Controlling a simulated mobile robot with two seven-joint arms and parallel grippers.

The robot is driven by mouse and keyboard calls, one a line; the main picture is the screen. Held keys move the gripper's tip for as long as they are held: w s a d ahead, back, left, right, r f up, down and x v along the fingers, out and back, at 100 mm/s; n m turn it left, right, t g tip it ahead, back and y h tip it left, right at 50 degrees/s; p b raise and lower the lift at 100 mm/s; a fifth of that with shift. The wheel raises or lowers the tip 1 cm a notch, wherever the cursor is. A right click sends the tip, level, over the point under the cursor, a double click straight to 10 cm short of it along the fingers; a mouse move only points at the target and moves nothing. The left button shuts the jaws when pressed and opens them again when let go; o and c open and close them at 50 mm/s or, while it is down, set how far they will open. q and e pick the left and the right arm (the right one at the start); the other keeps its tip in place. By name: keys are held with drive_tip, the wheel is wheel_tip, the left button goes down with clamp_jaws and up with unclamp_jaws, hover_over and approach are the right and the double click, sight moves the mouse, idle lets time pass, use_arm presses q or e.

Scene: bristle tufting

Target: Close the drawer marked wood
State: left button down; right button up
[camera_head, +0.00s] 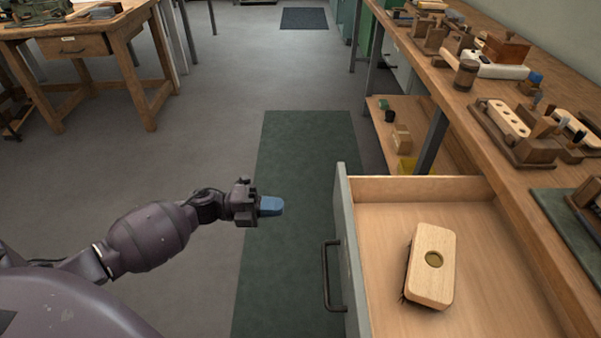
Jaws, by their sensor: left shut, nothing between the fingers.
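An open drawer (349,256) with a grey front and wooden inside juts out at the lower right, below the workbench. Its dark bar handle (328,276) is on the front, facing left. No wood marking is readable on it from here. A wooden brush block (433,266) with a round brass-coloured inset lies in the drawer, dark bristles showing at its left edge. My left gripper (271,206), with blue fingertips, is shut and empty. It is left of the drawer front, apart from the handle. My right gripper is not in view.
The workbench (446,92) along the right holds wooden fixtures and several tools. A lower shelf (378,112) holds small items. A green mat (297,150) lies on the open floor left of the drawer. A wooden table (88,32) stands at the far left.

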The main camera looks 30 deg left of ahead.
sight(340, 207)
use_arm(q)
drive_tip(key=b+x, duration=0.1)
drive_tip(key=x, duration=1)
drive_tip(key=shift+f, duration=0.1)
drive_tip(key=shift+x, duration=0.75)
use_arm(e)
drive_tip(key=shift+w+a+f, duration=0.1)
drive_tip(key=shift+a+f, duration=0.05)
use_arm(q)
drive_tip(key=shift+d, duration=0.1)
